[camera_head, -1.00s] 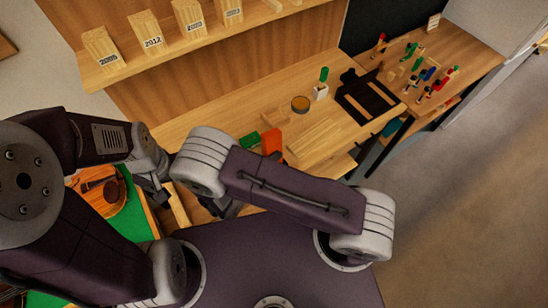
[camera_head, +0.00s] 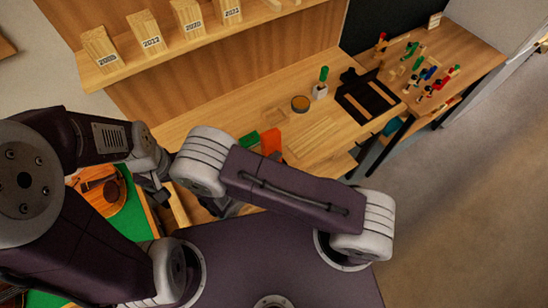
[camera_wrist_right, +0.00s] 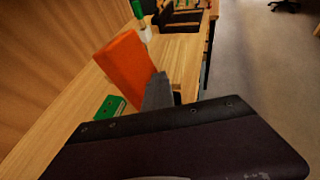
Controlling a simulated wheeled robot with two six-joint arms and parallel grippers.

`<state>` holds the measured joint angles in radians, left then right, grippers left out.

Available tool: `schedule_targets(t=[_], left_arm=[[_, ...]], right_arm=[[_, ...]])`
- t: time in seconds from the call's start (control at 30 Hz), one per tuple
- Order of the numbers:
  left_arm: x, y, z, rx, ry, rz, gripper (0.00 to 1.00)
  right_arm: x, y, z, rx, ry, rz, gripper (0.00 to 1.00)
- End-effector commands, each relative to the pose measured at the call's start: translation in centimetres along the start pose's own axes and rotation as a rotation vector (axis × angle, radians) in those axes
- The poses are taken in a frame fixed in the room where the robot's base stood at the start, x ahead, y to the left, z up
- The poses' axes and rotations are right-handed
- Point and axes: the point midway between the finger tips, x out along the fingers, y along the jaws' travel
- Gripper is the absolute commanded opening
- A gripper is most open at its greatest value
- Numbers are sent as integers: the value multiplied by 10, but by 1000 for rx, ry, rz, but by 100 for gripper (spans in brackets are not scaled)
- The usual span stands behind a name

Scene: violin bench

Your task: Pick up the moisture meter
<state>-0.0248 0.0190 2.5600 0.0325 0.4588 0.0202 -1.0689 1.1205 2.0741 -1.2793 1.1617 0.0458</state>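An orange, flat, box-shaped thing (camera_head: 271,141), which I take for the moisture meter, shows on the bench side just past my right arm. In the right wrist view the orange meter (camera_wrist_right: 124,66) stands tilted, close to a grey finger (camera_wrist_right: 157,92) of my right gripper. The finger overlaps its lower right edge; whether it is clamped or only beside it I cannot tell. In the head view my right arm hides the right gripper's tips. My left gripper (camera_head: 155,187) hangs at the left by the green mat, its opening unclear.
A green box (camera_head: 249,140) lies beside the orange meter; it shows also in the wrist view (camera_wrist_right: 110,107). A violin body (camera_head: 100,190) lies on the green mat (camera_head: 131,215).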

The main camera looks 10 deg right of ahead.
Motion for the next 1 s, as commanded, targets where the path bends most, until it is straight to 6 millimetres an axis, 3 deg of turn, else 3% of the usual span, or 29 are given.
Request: schedule_targets(t=[0.27, 0.47, 0.5, 1.0], left_arm=[[0, 0, 0, 0, 0, 0, 100], [0, 0, 0, 0, 0, 0, 100], [0, 0, 0, 0, 0, 0, 100], [0, 0, 0, 0, 0, 0, 100]], right_arm=[[-1, 6, 0, 4, 2, 17, 0], [-1, 6, 0, 5, 1, 17, 51], [-1, 6, 0, 5, 1, 17, 55], [-2, 7, 1, 7, -1, 19, 55]])
